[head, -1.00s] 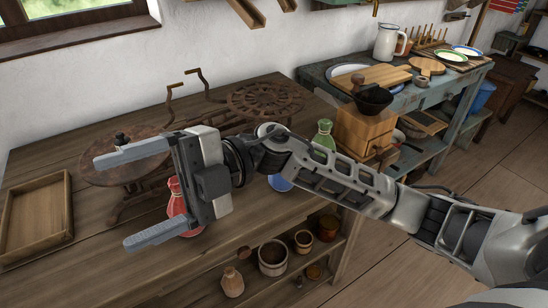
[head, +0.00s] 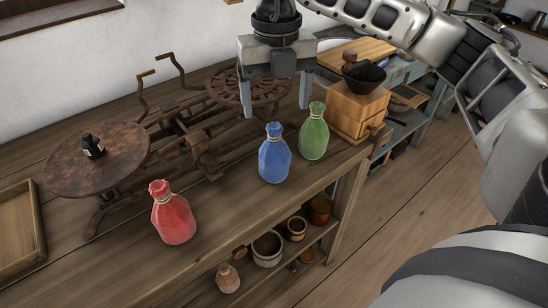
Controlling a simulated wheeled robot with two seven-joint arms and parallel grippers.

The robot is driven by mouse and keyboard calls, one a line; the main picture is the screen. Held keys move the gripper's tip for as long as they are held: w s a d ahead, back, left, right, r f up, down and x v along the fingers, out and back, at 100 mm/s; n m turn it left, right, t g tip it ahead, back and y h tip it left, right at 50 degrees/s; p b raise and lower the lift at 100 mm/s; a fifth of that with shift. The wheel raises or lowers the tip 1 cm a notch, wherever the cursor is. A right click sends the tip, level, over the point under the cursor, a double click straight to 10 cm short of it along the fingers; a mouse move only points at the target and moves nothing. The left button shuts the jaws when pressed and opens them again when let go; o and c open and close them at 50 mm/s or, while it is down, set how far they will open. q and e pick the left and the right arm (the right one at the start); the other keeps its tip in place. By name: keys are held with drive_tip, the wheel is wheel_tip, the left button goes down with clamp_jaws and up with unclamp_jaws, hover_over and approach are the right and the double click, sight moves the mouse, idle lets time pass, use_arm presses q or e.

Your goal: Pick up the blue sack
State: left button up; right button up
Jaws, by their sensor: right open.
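The blue sack (head: 274,158) stands upright on the wooden workbench (head: 225,215), tied at its neck. My right gripper (head: 276,107) is open and empty, its two fingers pointing down. In the picture its fingertips lie just above the blue sack's top, to either side of it. I cannot tell the exact depth between them. My left gripper is not in view.
A green sack (head: 314,134) stands close to the right of the blue one. A red sack (head: 173,214) stands to the left. A rusty scale (head: 98,170) is behind, with a small dark weight on it. A coffee grinder (head: 357,105) stands at the right.

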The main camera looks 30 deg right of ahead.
sight(274, 140)
drive_tip(key=f, duration=0.9)
drive_tip(key=shift+a+f, duration=0.15)
drive_tip(key=shift+a, duration=0.05)
drive_tip(key=c, duration=1.2)
